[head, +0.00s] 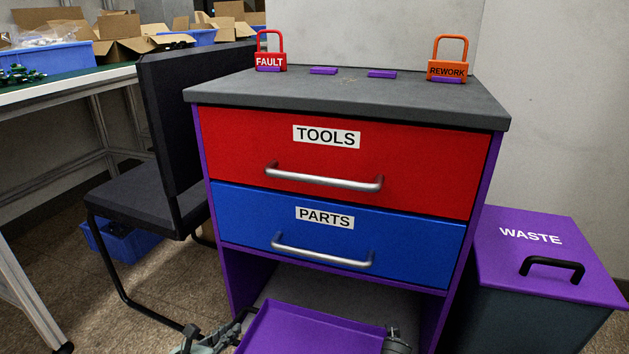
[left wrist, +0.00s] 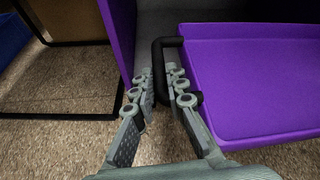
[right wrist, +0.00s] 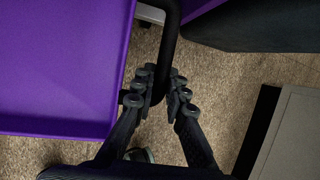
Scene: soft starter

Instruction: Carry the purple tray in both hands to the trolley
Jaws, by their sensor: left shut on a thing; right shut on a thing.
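The purple tray (head: 310,332) shows at the bottom of the head view, at the open bay under the drawers; its near part is cut off. The left wrist view shows its flat inside and rim (left wrist: 255,80). The right wrist view shows its other side (right wrist: 60,70). My left gripper (head: 218,335) is shut on the tray's black left handle (left wrist: 158,55). My right gripper (head: 397,338) is shut on the black right handle (right wrist: 170,35); its fingers show in the right wrist view (right wrist: 159,85). I cannot make out a trolley.
A cabinet (head: 345,95) with red TOOLS and blue PARTS drawers stands ahead, with red FAULT (head: 269,55) and orange REWORK (head: 447,62) padlock-shaped pieces on top. A WASTE bin (head: 540,250) stands right, a black chair (head: 150,195) and workbench (head: 60,88) left.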

